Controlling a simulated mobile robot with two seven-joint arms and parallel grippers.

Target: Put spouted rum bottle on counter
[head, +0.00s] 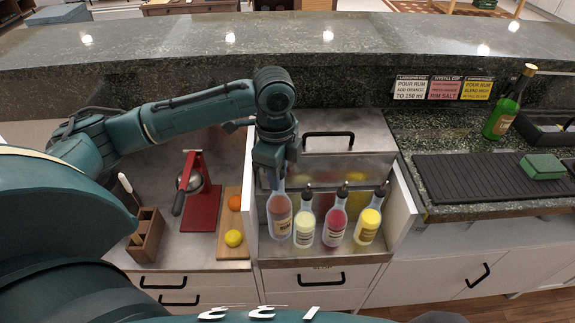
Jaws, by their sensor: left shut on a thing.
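A clear bottle with reddish-brown liquid and a tan label, which I take as the spouted rum bottle (279,216), stands leftmost in a row of bottles in the steel speed rail (315,252). Its label is too small to read. My left gripper (271,170) reaches down from above and is shut on the bottle's neck, hiding the spout. The bottle looks nearly upright and still within the rail; I cannot tell whether its base touches the bottom. The dark granite counter (440,193) lies to the right, with a raised bar top (200,45) behind. My right gripper is not in view.
Pale yellow (304,224), red (335,224) and yellow (369,222) bottles stand close to the right. A steel bin (345,140) is behind them. A black mat (470,178) with a green sponge (542,167) and a green bottle (504,110) occupy the right counter.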

